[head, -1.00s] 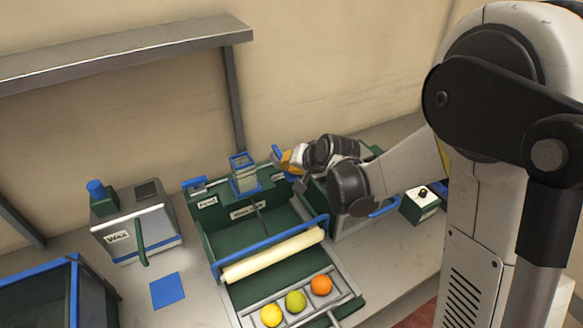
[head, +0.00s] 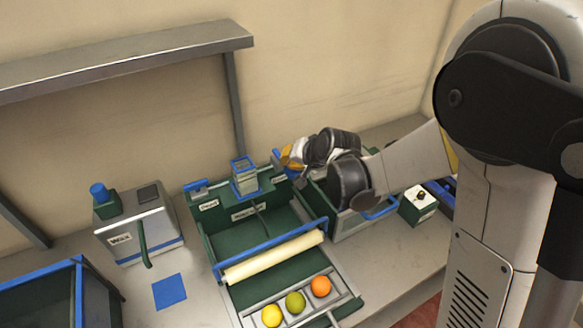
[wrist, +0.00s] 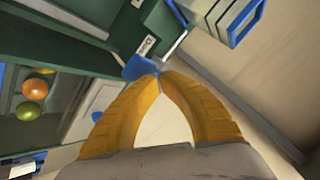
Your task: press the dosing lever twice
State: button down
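A blue lever (head: 277,156) sticks up at the back right of the green sorting machine (head: 205,245). In the wrist view a blue lever end (wrist: 140,68) lies just beyond my fingertips, beside a small label whose text is hard to read. My gripper (head: 289,157) is at the right of this lever. Its two yellow fingers meet at their tips (wrist: 159,75) in the wrist view, with nothing seen between them. The tips look very close to the lever; whether they touch I cannot tell. My wrist hides part of the machine's right side.
A second blue lever (head: 196,185) is at the machine's back left. A clear blue-rimmed hopper (head: 244,176) stands between. Yellow, green and orange fruit (head: 321,286) lie on the front rack. A wax box (head: 130,225) is left; a green bin with blue handle (head: 381,208) is right.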

jog(key=shift+r, duration=0.4)
jog(key=shift+r, duration=0.1)
notch_tip(320, 180, up, 5)
jog(key=p, duration=0.3)
jog(key=shift+p, duration=0.35)
dwell(0.4)
jog(key=s+d+f+n+h+b, duration=0.1)
jog(key=s+d+b, duration=0.3)
jog(key=s, duration=0.5)
jog(key=s+d+f+n+h+b, duration=0.1)
jog(key=s+d+f+h+b, duration=0.1)
jog(key=s+d+b, duration=0.3)
jog(key=s+d+f+n+g+h+b, duration=0.1)
jog(key=s+d+f+b, duration=0.2)
jog(key=s, duration=1.1)
jog(key=shift+d+b, duration=0.75)
jog(key=shift+b, duration=0.4)
jog(key=shift+f, duration=0.1)
